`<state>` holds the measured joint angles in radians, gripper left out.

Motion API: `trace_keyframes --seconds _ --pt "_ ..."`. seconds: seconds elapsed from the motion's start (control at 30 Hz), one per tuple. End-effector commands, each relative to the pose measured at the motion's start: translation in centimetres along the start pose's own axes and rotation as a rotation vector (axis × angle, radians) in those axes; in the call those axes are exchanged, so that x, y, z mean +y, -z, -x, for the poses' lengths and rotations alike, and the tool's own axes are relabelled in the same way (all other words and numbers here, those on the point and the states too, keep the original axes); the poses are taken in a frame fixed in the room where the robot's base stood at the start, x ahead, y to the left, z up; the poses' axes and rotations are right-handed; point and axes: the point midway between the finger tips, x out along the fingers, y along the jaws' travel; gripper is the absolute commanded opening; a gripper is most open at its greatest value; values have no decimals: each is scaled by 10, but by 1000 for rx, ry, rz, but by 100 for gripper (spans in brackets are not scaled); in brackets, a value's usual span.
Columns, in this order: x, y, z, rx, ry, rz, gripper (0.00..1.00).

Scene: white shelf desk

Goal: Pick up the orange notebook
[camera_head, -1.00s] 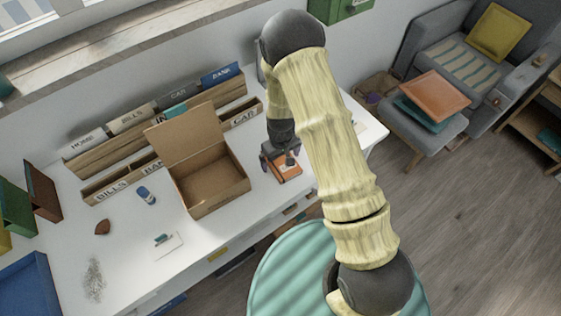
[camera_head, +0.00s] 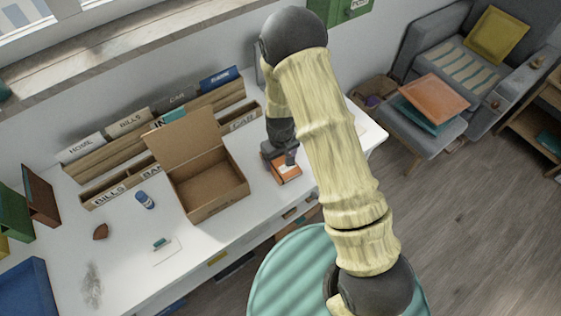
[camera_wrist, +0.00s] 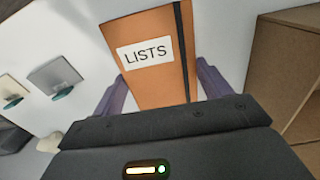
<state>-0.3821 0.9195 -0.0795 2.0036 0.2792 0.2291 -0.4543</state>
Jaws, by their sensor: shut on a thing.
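The orange notebook (camera_head: 288,174) is on or just above the white desk, right of the open cardboard box; I cannot tell whether it touches the desk. In the wrist view the orange notebook (camera_wrist: 155,80) shows a white "LISTS" label and a dark elastic band. My gripper (camera_head: 279,160) is at the notebook's back left part in the head view. In the wrist view my gripper (camera_wrist: 155,90) has a purple finger at each side edge of the notebook and is shut on it.
The open cardboard box (camera_head: 215,200) stands close left of the notebook. Wooden file racks (camera_head: 140,135) with labelled folders line the wall behind. The desk's front right edge is near.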

Motion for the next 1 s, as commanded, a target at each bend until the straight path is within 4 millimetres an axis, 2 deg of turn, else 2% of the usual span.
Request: trace_keyframes --seconds 0.3,0.43,0.6,1.0 --pt "1 1 56 6 -1 -4 50" --pt "0 1 73 3 0 -2 50" --pt "0 0 81 1 0 -3 50" --pt "1 0 81 1 0 -3 50"
